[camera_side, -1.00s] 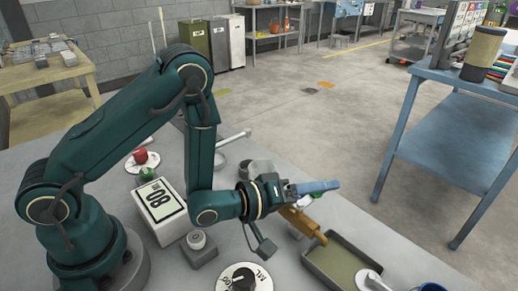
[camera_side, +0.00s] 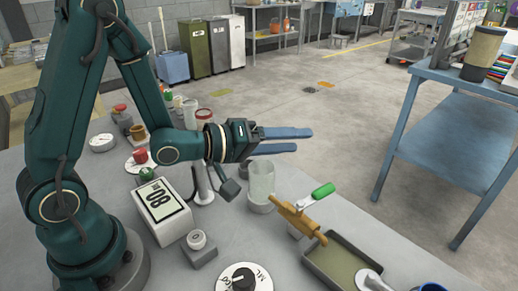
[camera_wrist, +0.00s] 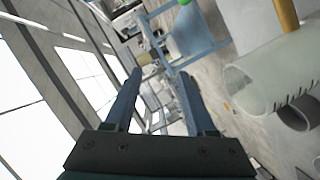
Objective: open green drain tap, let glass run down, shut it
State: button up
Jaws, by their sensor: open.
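The green-handled drain tap (camera_side: 323,190) sits on a brass pipe (camera_side: 301,221) in the side view. Its lever lies crosswise to the pipe and slants up to the right. The clear glass (camera_side: 261,180) stands upright at the pipe's upper left end; its liquid level cannot be told. The glass, with dark marks, also shows in the wrist view (camera_wrist: 265,80), beside the brass pipe (camera_wrist: 287,14). My gripper (camera_side: 303,140) is open and empty, above and behind the tap, clear of the handle. Its two fingers (camera_wrist: 160,75) stand apart in the wrist view.
A shallow tray (camera_side: 318,272) lies below the pipe's outlet. A blue table (camera_side: 455,125) is at the right.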

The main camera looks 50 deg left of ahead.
jog(key=a+r, duration=0.2)
jog(key=a, duration=0.2)
jog(key=shift+s+a+r, duration=0.35)
jog(key=shift+s+r, duration=0.05)
jog(key=m+g+y, duration=0.6)
jog(key=m+g, duration=0.4)
send_over(321, 191)
jog(key=s, duration=0.2)
notch_tip(321, 191, down, 4)
jog(key=shift+s+d+x, duration=0.1)
jog(key=shift+x, duration=1.1)
jog(key=shift+s+d+x, duration=0.15)
jog(key=shift+x, duration=1.1)
jog(key=shift+f, duration=0.1)
